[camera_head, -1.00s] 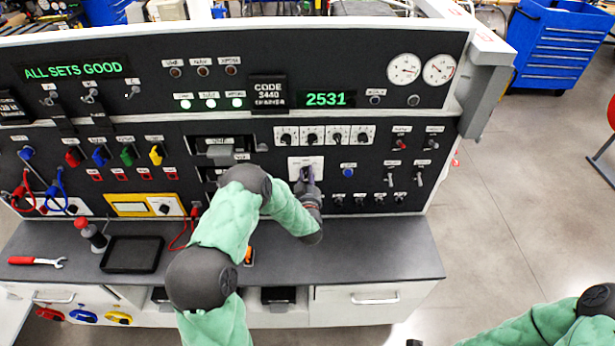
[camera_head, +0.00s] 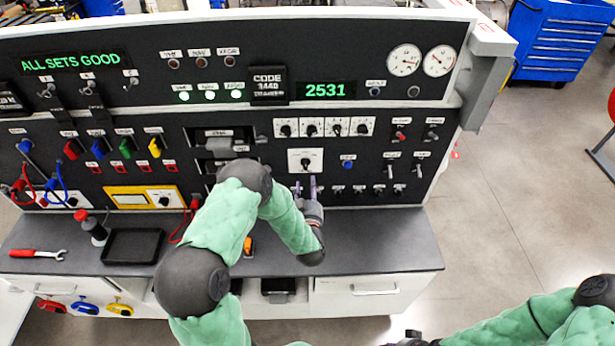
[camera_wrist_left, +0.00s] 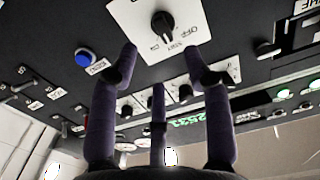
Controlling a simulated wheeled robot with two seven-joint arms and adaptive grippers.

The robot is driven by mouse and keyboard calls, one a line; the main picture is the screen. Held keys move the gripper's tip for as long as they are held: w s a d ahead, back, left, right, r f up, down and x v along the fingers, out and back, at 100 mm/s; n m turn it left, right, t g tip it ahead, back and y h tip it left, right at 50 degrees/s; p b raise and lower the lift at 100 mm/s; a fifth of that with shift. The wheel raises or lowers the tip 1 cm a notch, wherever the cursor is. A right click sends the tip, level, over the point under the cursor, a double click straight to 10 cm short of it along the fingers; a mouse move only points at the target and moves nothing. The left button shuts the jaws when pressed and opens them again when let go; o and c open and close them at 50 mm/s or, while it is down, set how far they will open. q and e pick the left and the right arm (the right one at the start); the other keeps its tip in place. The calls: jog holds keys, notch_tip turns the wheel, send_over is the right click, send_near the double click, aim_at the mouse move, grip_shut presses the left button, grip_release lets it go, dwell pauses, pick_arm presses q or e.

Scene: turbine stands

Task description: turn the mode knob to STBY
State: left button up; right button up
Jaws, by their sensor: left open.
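The mode knob (camera_head: 305,160) is a black knob on a square white plate in the lower middle of the panel. In the left wrist view the knob (camera_wrist_left: 162,24) is near the top, with small labels around it that I cannot fully read, one like OFF. Its exact setting is unclear. My left gripper (camera_head: 306,186) has purple fingers, open and empty, just below the plate and apart from the knob. In the wrist view the fingers (camera_wrist_left: 162,62) are spread with nothing between them. Part of my right gripper (camera_head: 412,340) shows at the bottom edge; its fingers are unclear.
A blue button (camera_head: 347,163) is right of the knob plate. A row of small knobs (camera_head: 323,128) is above, and several toggles and small knobs are to the right and below. A black tray (camera_head: 132,246) and a wrench (camera_head: 38,254) lie on the counter; its right part is clear.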

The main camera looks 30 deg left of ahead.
pick_arm(q)
jog(key=shift+v, duration=1.35)
jog(key=shift+f, duration=0.1)
jog(key=s+d+f+m+g+h, duration=0.1)
jog(key=s+d+f+g+h, duration=0.4)
jog(key=f, duration=0.4)
jog(key=s+d+f+m+g+h, duration=0.1)
jog(key=s+d+f+g+h, duration=0.1)
jog(key=d+f+h, duration=0.5)
jog(key=s+d+f+g+h, duration=0.1)
jog(key=s+d+f+g, duration=0.25)
jog(key=s, duration=0.65)
jog(key=s+d+f+g, duration=0.3)
jog(key=s+d+g, duration=0.2)
jog(key=s, duration=0.4)
notch_tip(320, 180, down, 11)
jog(key=w+d+m+b, duration=0.1)
jog(key=b, duration=1.2)
jog(key=shift+w+d+m, duration=0.15)
jog(key=shift+d+m, duration=0.25)
jog(key=shift+t, duration=0.25)
